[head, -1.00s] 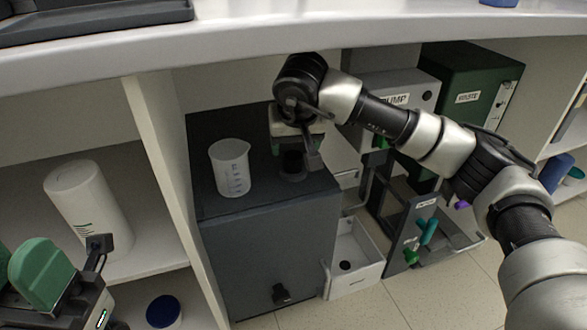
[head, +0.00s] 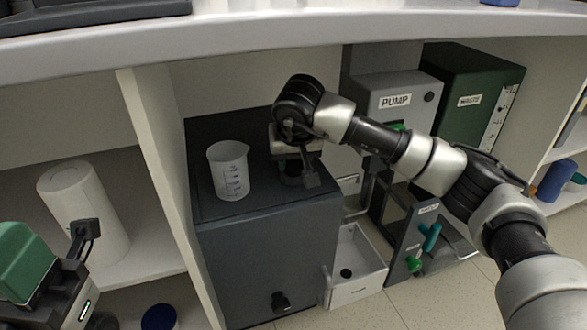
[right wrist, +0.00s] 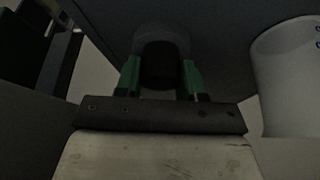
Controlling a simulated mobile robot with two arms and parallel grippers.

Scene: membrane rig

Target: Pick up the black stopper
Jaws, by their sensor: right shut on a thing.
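The black stopper (right wrist: 160,65) is between the green fingers of my right gripper (right wrist: 160,78) in the right wrist view, with a finger against each side. My right gripper is shut on it. In the head view my right gripper (head: 296,172) points down at the top of the dark grey cabinet, near its right edge, and mostly hides the stopper. I cannot tell whether the stopper is lifted. My left gripper (head: 40,272) shows only in part at the lower left, with a green finger part; its opening is unclear.
A clear beaker (head: 229,172) stands on the cabinet (head: 255,255), left of my right gripper. A white cylinder (head: 84,213) is on the left shelf. The pump (head: 392,103) and a green box (head: 475,90) stand at the right. The bench edge overhangs.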

